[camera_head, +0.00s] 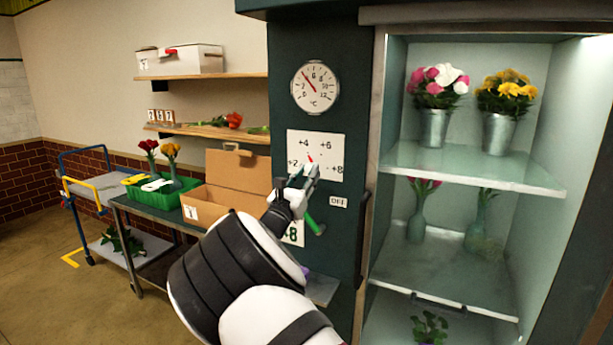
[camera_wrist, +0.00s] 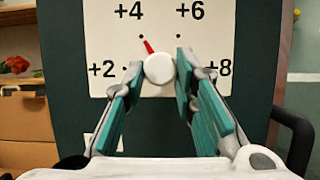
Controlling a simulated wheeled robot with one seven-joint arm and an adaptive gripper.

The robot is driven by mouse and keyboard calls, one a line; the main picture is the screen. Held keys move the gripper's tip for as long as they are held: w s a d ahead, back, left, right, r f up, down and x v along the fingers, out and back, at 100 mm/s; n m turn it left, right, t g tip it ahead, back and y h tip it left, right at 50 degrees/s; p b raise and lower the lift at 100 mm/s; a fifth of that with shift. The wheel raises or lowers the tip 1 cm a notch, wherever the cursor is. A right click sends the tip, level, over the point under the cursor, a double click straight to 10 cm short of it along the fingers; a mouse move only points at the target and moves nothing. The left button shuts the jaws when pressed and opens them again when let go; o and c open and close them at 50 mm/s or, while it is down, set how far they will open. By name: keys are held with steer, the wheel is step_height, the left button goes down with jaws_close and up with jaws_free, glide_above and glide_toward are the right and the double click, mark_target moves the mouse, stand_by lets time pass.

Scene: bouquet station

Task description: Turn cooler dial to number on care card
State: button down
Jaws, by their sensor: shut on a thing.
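The cooler dial is a white knob (camera_wrist: 160,69) with a red pointer on a white panel (camera_wrist: 105,25) marked +2, +4, +6 and +8. The pointer tilts up and left, close to the +4 dot. My gripper (camera_wrist: 160,72) is shut on the knob, with one teal-padded finger on each side. In the head view my gripper (camera_head: 304,174) covers most of the knob, and the panel (camera_head: 334,141) shows around it. The care card (camera_head: 294,233) below shows a green 8, partly hidden behind my arm.
A round thermometer (camera_head: 315,87) hangs above the panel. The glass-shelved cooler (camera_head: 470,165) with flower pots stands at right, its dark door handle (camera_head: 362,238) close to the panel. An open cardboard box (camera_head: 239,172) and green tray (camera_head: 163,193) stand at left.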

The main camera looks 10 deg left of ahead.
steer(key=shift+m, duration=0.3)
steer(key=m+g+h+b, duration=0.1)
steer(key=m+g+b, duration=0.1)
steer(key=m, duration=0.3)
steer(key=m+g+h+b, duration=0.2)
steer(key=m+b, duration=0.1)
steer(key=m, duration=0.2)
steer(key=m+g+h+b, duration=0.1)
steer(key=m+h+b, duration=0.1)
steer(key=m, duration=0.3)
steer(key=shift+w+a+r+m+g+b, duration=0.15)
steer(key=shift+a+m+g+b, duration=0.25)
steer(key=shift+b, duration=0.4)
steer(key=m+b, duration=0.1)
steer(key=m, duration=0.1)
steer(key=m+g+b, duration=0.1)
steer(key=m, duration=0.1)
steer(key=m+g+b, duration=0.1)
steer(key=m, duration=0.1)
steer(key=shift+r+y+b, duration=0.25)
steer(key=shift+y+b, duration=0.05)
steer(key=m+y+b, duration=0.1)
steer(key=m, duration=0.1)
steer(key=m+g+y+b, duration=0.1)
steer(key=m, duration=0.2)
steer(key=shift+r, duration=0.2)
steer(key=c, duration=1.3)
jaws_free()
steer(key=shift+r, duration=0.1)
